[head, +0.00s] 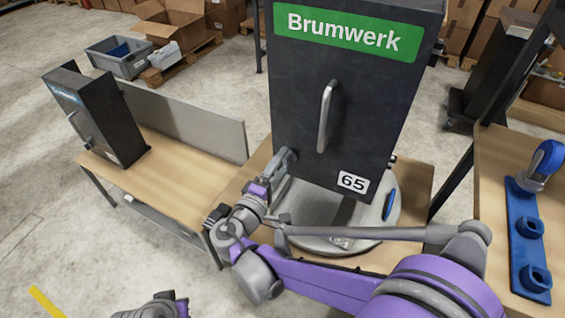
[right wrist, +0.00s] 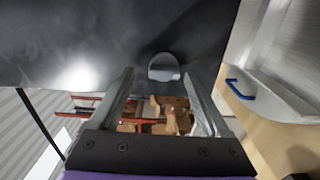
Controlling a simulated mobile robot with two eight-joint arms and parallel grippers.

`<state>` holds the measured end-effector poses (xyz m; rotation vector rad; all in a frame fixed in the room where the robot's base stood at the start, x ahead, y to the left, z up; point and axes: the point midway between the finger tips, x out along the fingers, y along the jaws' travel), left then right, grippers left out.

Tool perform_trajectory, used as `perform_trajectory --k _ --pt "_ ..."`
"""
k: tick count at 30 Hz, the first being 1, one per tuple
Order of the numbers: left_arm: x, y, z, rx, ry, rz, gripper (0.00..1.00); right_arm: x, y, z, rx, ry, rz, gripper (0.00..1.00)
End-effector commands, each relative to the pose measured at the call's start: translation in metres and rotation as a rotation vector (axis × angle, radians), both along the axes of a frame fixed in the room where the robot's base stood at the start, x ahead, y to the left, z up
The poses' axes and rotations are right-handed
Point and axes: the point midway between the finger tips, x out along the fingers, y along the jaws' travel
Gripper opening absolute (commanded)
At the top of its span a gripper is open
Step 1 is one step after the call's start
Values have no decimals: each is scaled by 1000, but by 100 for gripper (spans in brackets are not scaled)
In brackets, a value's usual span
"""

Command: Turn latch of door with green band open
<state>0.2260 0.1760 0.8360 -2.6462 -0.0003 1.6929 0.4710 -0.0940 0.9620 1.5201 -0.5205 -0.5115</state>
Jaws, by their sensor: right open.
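The door with the green band (head: 345,35) is the dark front of a box, lettered "Brumwerk" and numbered 65. It carries a vertical grey bar handle (head: 326,117). My right gripper (head: 286,160) is at the door's lower left edge. In the right wrist view, a small rounded grey latch (right wrist: 164,67) sticks out from the dark surface. The open fingers (right wrist: 160,80) stand either side of it, with gaps, and hold nothing. In the head view the gripper hides the latch. A grey and purple part of my left arm shows at the bottom; its fingers cannot be made out.
The box stands on a round grey base (head: 310,205) on a wooden table. Another dark box (head: 110,118) stands on the left table beside a grey panel (head: 190,120). A blue rack (head: 525,245) lies on the right table. Open floor lies at the left.

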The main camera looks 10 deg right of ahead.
Motion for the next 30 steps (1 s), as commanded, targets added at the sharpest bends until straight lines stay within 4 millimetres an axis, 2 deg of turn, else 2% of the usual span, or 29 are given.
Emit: perform_trajectory --k 9,15,20,30 --pt "0 0 -2 0 1 0 0 -50 39 0 2 0 4 80" --pt "0 0 -3 0 1 0 0 -72 56 0 0 0 2 80" --pt "0 0 -3 0 1 0 0 -78 59 0 0 0 -1 80" --pt "0 0 -3 0 1 0 0 -78 59 0 0 0 -1 80"
